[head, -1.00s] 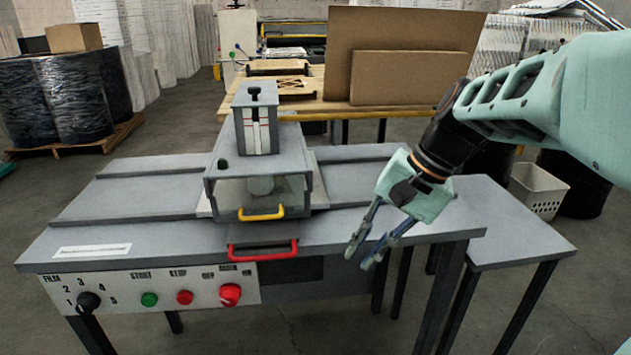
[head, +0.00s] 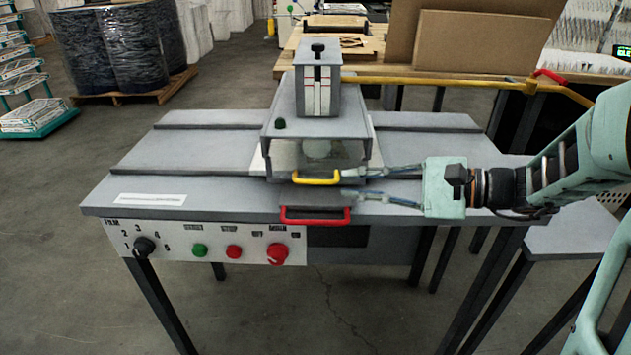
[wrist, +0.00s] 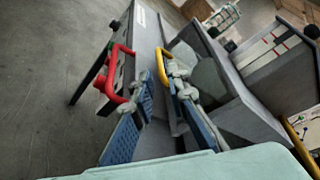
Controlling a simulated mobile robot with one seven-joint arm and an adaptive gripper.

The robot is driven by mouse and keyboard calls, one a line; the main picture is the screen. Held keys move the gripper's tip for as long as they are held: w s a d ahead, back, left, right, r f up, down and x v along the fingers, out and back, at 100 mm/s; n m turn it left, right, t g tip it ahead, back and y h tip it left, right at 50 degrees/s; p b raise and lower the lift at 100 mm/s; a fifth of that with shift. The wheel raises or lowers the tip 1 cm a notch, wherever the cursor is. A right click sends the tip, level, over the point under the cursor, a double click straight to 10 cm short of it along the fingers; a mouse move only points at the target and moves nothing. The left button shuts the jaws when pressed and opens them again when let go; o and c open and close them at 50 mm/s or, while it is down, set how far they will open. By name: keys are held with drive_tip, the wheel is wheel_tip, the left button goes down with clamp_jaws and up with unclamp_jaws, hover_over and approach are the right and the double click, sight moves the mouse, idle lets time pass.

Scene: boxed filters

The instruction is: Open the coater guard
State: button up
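The coater (head: 320,118) is a grey housing on the grey machine table. Its front guard (head: 350,160) looks clear and appears down, with a yellow handle (head: 316,178) along its lower edge. My gripper (head: 350,184) reaches in from the right, its fingertips by the right end of the yellow handle. In the wrist view my gripper (wrist: 157,73) is open. The yellow handle (wrist: 162,62) lies close to the right fingertip and partly behind it. The red handle (wrist: 117,70) is beside the left finger. I cannot tell whether either finger touches a handle.
A red handle (head: 316,217) sits on the table's front just below the yellow one. The control panel (head: 215,243) has a black dial, green and red buttons and a red knob. A yellow rail (head: 430,81) crosses behind on the right.

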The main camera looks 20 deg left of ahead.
sight(320, 182)
drive_tip(key=b+x, duration=0.1)
drive_tip(key=x, duration=0.7)
drive_tip(key=shift+a+f, duration=0.1)
clamp_jaws()
